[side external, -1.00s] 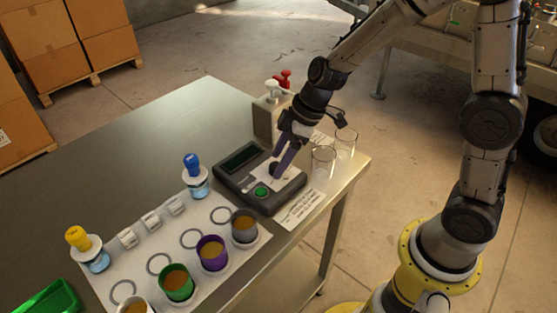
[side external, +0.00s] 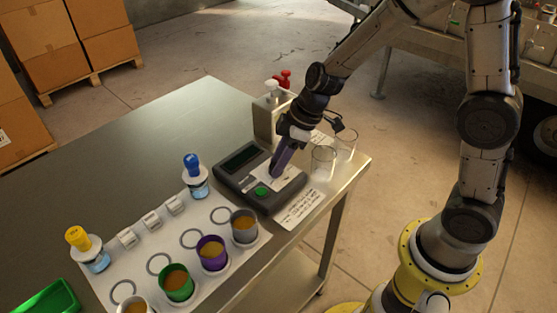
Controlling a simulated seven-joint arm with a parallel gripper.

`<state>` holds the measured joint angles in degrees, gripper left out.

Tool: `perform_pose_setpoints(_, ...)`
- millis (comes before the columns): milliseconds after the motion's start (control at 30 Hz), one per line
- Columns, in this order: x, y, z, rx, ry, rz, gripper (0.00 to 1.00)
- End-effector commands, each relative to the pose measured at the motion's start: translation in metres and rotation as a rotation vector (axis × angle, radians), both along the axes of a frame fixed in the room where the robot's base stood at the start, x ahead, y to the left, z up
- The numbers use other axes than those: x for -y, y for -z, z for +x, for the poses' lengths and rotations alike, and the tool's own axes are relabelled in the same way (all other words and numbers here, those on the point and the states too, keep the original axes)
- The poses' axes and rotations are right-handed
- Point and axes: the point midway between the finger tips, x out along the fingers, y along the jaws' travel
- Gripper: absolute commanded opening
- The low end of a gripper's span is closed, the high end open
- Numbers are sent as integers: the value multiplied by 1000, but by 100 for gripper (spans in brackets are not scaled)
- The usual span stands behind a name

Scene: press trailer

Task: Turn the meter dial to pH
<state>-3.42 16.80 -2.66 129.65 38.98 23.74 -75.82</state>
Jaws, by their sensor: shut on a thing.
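The dark grey meter (side external: 262,204) lies on the metal table, with a dark display (side external: 240,157) at its back left and a green button (side external: 261,190) near its front. A pale label plate (side external: 291,176) surrounds the place of the dial. My gripper (side external: 275,174) points down onto that plate and is shut on the dial, which the fingers hide. I cannot read which marking the dial points to.
Two glass beakers (side external: 323,161) stand right of the meter, close to my gripper. A dispenser box (side external: 266,122) stands behind it. Several cups of brown liquid, such as the purple one (side external: 212,252), and dropper bottles (side external: 195,175) stand on a white mat at the front. The table's back left is clear.

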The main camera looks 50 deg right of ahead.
Motion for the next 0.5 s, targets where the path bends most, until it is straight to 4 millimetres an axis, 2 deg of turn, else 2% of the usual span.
perform_pose_setpoints(267,-1,0,0,1,48,0,0)
perform_pose_setpoints(500,-1,0,-1,-1,170,0,0)
